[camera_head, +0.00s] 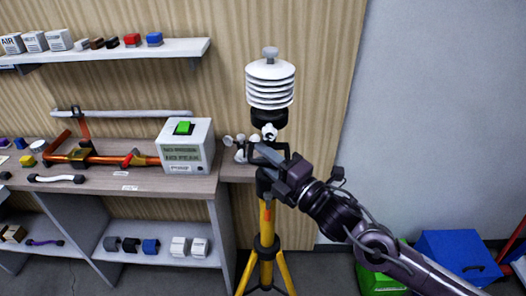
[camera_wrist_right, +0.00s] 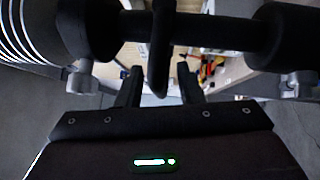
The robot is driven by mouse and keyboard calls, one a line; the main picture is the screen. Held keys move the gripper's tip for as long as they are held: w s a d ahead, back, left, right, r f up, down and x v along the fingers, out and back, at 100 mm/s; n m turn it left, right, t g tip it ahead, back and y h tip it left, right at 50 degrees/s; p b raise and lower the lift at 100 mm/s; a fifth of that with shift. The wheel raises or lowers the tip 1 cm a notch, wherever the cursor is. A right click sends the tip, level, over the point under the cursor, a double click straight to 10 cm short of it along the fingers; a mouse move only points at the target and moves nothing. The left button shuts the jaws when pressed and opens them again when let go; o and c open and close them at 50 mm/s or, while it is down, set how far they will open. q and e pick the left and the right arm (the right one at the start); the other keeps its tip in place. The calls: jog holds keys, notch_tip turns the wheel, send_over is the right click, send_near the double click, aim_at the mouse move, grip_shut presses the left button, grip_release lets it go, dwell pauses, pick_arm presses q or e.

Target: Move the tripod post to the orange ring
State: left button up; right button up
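The yellow tripod (camera_head: 266,250) stands on the floor right of the bench, legs spread. Its post (camera_head: 265,212) is yellow-orange below my right gripper; I cannot make out a separate orange ring. A white louvered sensor (camera_head: 270,85) with a dark base and small white cups sits above. My right gripper (camera_head: 270,155) is at the top of the post, under the sensor, and hides the joint there. In the right wrist view, its fingers (camera_wrist_right: 160,85) are apart, with a black upright piece (camera_wrist_right: 162,50) of a crossbar between them and gaps on both sides. My left gripper is out of view.
A white box with a green button (camera_head: 184,129) stands on the bench (camera_head: 150,185), left of the tripod, beside an orange tool (camera_head: 95,157). A shelf (camera_head: 120,52) holds small blocks. Green (camera_head: 375,278) and blue (camera_head: 455,255) bins stand at right.

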jog(key=shift+w+a, duration=0.35)
jog(key=shift+a, duration=0.05)
jog(key=shift+c, duration=0.2)
grip_shut()
jog(key=shift+r, duration=0.1)
